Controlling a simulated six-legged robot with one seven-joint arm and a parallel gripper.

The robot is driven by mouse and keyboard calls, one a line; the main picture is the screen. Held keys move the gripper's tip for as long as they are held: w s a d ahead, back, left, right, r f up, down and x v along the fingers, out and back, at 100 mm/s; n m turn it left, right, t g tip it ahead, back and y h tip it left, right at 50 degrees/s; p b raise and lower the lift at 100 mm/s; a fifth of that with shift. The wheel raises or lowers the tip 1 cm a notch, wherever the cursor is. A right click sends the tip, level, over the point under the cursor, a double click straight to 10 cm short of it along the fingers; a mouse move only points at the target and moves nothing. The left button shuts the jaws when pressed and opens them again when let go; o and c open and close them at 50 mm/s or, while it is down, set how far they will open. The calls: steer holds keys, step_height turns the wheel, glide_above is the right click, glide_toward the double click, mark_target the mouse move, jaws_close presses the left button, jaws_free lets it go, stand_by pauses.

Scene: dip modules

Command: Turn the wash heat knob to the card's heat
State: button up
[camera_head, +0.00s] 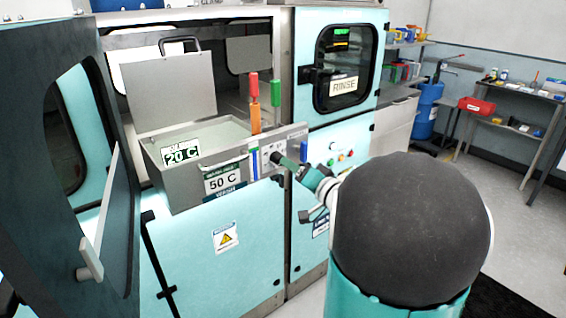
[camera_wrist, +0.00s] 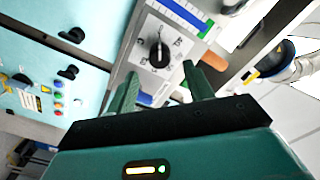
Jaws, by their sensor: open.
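The wash heat knob (camera_wrist: 159,54) is a black round knob with a pointer on a pale dial plate, in the upper middle of the wrist view. My gripper (camera_wrist: 161,68) is open, its two green fingers reaching toward the dial on either side of the knob, apart from it. A white card (camera_head: 222,182) on the bath front reads 50 C, with WASH below. The dial's marks are too small to read.
The wash bath (camera_head: 163,186) stands in the open cabinet, with an open door (camera_head: 60,130) at left. Orange and green upright handles (camera_head: 255,105) rise behind the panel. The rinse cabinet (camera_head: 343,75) is shut at right. A blue strip (camera_wrist: 180,15) lies beside the dial.

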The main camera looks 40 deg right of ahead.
mark_target(279, 159)
steer(key=w, duration=0.5)
steer(key=shift+w+a, duration=0.1)
steer(key=shift+c, duration=0.2)
steer(key=c, duration=0.9)
